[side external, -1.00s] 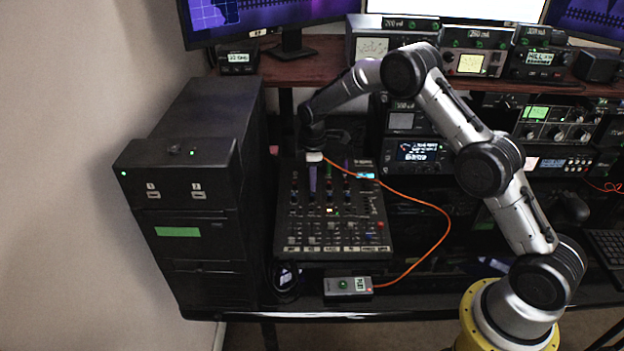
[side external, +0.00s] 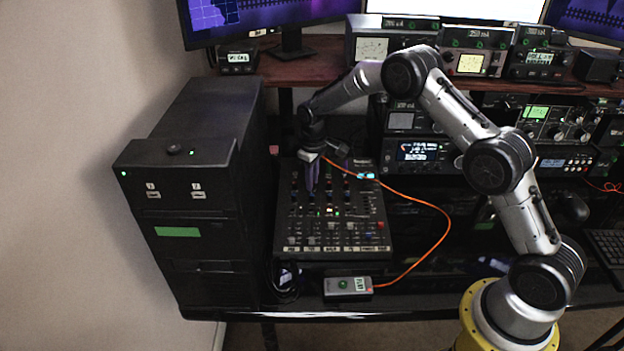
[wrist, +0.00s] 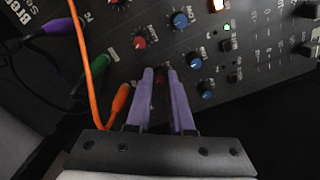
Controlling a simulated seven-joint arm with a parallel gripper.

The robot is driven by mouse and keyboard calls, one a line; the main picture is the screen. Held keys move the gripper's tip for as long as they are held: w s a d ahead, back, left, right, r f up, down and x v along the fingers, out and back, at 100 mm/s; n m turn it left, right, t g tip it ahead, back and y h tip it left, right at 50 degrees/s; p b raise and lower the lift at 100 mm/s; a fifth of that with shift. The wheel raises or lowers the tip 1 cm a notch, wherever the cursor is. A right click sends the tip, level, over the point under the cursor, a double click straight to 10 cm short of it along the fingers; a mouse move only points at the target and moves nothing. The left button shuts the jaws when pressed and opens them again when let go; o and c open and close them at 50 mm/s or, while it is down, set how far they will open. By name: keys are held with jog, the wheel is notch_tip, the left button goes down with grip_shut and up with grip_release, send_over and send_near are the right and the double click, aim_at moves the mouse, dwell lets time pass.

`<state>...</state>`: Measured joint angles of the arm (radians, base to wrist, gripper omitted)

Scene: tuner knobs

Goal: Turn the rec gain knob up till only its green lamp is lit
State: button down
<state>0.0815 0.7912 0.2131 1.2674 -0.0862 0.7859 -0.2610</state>
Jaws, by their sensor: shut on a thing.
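The mixer (side external: 352,245) lies on the desk with rows of small knobs, sliders and buttons. My gripper (side external: 312,190) points down at its upper left part with purple fingers. In the wrist view my gripper (wrist: 161,72) is shut on a dark red knob (wrist: 160,79), mostly hidden between the fingertips. I cannot read its label. Two lamps glow on the panel in the wrist view: an orange-red lamp (wrist: 216,5) at the top and a green lamp (wrist: 227,27) below it. I cannot tell which lamp belongs to the held knob.
Blue knobs (wrist: 180,20) and another red knob (wrist: 139,42) sit close to the fingers. An orange cable (side external: 425,203) runs from the mixer to a small grey box (side external: 348,286) at the desk's front. A black tower (side external: 195,190) stands to the left.

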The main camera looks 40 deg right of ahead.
jog(key=shift+w+m, duration=0.1)
jog(key=shift+m, duration=0.5)
jog(key=c, duration=0.8)
grip_release()
notch_tip(320, 180, up, 14)
jog(key=s+a, duration=0.1)
jog(key=shift+s, duration=0.15)
jog(key=shift+f, duration=0.1)
